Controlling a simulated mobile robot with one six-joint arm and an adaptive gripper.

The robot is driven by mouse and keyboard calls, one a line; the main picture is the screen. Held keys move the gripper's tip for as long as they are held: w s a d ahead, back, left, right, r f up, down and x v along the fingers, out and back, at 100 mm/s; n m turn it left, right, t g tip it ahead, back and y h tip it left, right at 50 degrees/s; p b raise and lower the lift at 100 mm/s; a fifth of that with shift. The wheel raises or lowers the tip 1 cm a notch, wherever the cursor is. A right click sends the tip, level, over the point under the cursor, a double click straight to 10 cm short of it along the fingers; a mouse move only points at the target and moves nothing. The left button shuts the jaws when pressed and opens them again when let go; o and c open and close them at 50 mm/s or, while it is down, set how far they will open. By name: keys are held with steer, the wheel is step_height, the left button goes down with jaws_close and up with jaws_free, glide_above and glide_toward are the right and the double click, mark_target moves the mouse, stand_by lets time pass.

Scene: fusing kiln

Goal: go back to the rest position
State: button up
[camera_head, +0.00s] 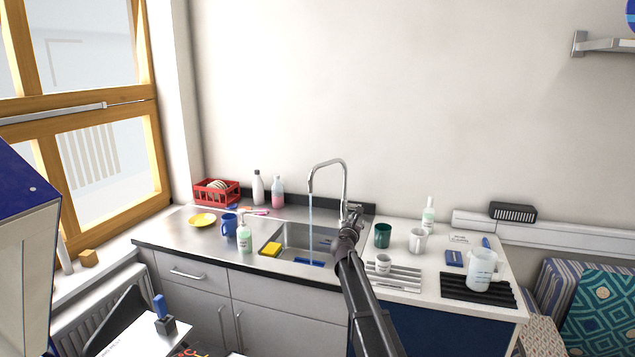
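My arm reaches up from the bottom of the head view toward the sink (290,237). My gripper (352,212) is at the far end of the arm, near the base of the tall tap (344,180). It is small and dark in this view. I cannot see whether its fingers are open or shut, or whether anything is between them. Water runs from the tap spout into the basin.
A green mug (383,235), a white mug (417,240) and a clear jug (481,270) stand further right.

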steer(key=s+d+f+m+g, duration=0.35)
steer(key=s+m, duration=0.25)
steer(key=s, duration=0.2)
steer(key=s+d+f+m+g+h, duration=0.1)
steer(key=s+d+f+m+g, duration=0.2)
steer(key=s+f+m, duration=0.35)
steer(key=s+d+f+m+g, duration=0.35)
steer(key=s+m, duration=0.25)
steer(key=s, duration=0.4)
steer(key=s+a+f+m+g+y, duration=0.2)
steer(key=s+m, duration=0.1)
steer(key=s, duration=0.5)
steer(key=s+a+f+m+g+y, duration=0.2)
steer(key=s+m, duration=0.2)
steer(key=s, duration=0.4)
steer(key=s+a+f+m+g+y+b, duration=0.1)
steer(key=s+a+f+m+g+y, duration=0.1)
steer(key=s, duration=0.7)
steer(key=shift+a+m+g+y, duration=0.4)
steer(key=shift+m, duration=0.45)
steer(key=shift+o, duration=0.5)
steer(key=shift+f, duration=0.1)
steer(key=shift+s, duration=0.2)
